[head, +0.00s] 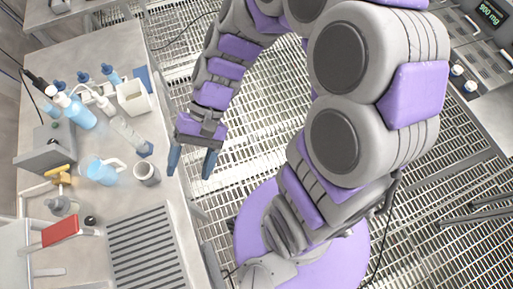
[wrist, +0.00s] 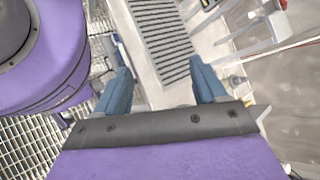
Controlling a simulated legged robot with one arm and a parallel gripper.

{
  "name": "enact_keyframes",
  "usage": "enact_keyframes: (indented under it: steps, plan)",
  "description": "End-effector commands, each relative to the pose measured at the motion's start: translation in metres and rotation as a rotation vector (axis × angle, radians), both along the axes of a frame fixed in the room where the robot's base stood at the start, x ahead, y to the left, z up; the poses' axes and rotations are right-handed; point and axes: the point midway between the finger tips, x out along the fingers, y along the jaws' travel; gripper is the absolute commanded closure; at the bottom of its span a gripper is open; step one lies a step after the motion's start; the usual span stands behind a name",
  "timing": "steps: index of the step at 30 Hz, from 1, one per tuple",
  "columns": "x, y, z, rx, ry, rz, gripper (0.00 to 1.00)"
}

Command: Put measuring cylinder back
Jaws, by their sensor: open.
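A clear cylinder with a blue foot, which looks like the measuring cylinder (head: 128,132), lies tilted on its side on the bench (head: 180,185) at the left of the head view. Its foot points toward the bench's right edge. My gripper (head: 192,166) is open and empty, just right of the cylinder's foot, by the bench edge, with the fingers apart. In the wrist view my gripper (wrist: 162,88) shows both blue fingers with nothing between them. I cannot make out the cylinder in the wrist view.
A cream box (head: 134,98), a blue spray bottle (head: 78,112), a blue-tinted jug (head: 102,172) and a grey cup (head: 147,173) crowd around the cylinder. A slotted grille (head: 147,246) lies nearer the front, also in the wrist view (wrist: 168,42). A red block (head: 60,230) is at left.

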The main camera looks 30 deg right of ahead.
Motion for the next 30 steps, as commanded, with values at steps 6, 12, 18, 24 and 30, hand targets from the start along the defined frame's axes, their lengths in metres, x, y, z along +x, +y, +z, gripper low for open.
enact_keyframes:
  steps: [6,12,18,24,30]
  plan:
    - [-0.028,-0.052,0.007,-0.215,-0.193,0.109,0.29]
    - [-0.048,-0.106,0.016,-0.423,-0.342,0.168,0.29]
    - [-0.063,-0.149,0.027,-0.587,-0.442,0.185,0.29]
    - [-0.068,-0.166,0.032,-0.652,-0.474,0.188,0.29]
    - [-0.068,-0.166,0.032,-0.654,-0.475,0.188,0.29]
